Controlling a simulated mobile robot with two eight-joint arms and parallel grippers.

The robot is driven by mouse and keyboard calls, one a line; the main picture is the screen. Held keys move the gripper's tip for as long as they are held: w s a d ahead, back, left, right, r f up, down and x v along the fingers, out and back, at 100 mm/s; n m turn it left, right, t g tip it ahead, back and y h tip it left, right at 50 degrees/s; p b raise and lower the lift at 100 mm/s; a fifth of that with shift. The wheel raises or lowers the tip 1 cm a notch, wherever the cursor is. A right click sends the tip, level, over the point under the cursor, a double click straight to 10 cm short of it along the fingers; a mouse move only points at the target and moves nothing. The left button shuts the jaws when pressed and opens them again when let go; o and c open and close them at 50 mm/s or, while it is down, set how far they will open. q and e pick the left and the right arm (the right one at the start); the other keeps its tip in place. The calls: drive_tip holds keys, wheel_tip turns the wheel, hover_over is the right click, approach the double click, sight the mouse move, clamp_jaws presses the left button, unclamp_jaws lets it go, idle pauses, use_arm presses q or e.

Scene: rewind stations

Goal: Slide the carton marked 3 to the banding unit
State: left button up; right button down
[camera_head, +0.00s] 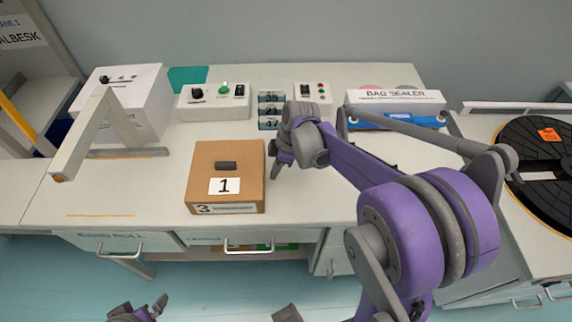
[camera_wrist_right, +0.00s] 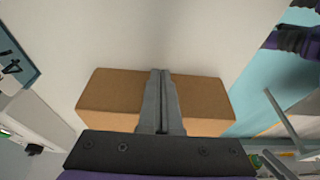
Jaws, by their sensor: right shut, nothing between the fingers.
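The brown carton (camera_head: 200,160) stands on the bench. A white label with 1 and a dark block show on its top, and a strip marked 3 on its front face. My right gripper (camera_head: 275,160) is at the carton's right side, fingers shut and empty. In the right wrist view the shut fingers (camera_wrist_right: 161,90) overlap the carton (camera_wrist_right: 103,92); I cannot tell whether they touch it. What looks like the banding unit, a grey arch (camera_head: 75,145) by a white box (camera_head: 140,115), stands left of the carton. Part of my left gripper (camera_head: 150,308) shows at the bottom edge; its opening is unclear.
A white control box (camera_head: 213,108), small numbered boxes (camera_head: 272,97) and a switch box (camera_head: 312,92) stand behind the carton. The bag sealer (camera_head: 395,98) is at the back right, a black turntable (camera_head: 540,165) at the far right. Bench between carton and arch is clear.

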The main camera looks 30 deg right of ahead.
drive_tip(key=shift+w+a, duration=0.4)
drive_tip(key=shift+a, duration=0.1)
drive_tip(key=w+a, duration=0.5)
drive_tip(key=a, duration=0.4)
drive_tip(key=w+a, duration=0.6)
drive_tip(key=a, duration=0.3)
drive_tip(key=w+a, duration=0.6)
drive_tip(key=a, duration=0.3)
drive_tip(key=shift+a, duration=0.4)
drive_tip(key=shift+s+d, duration=0.1)
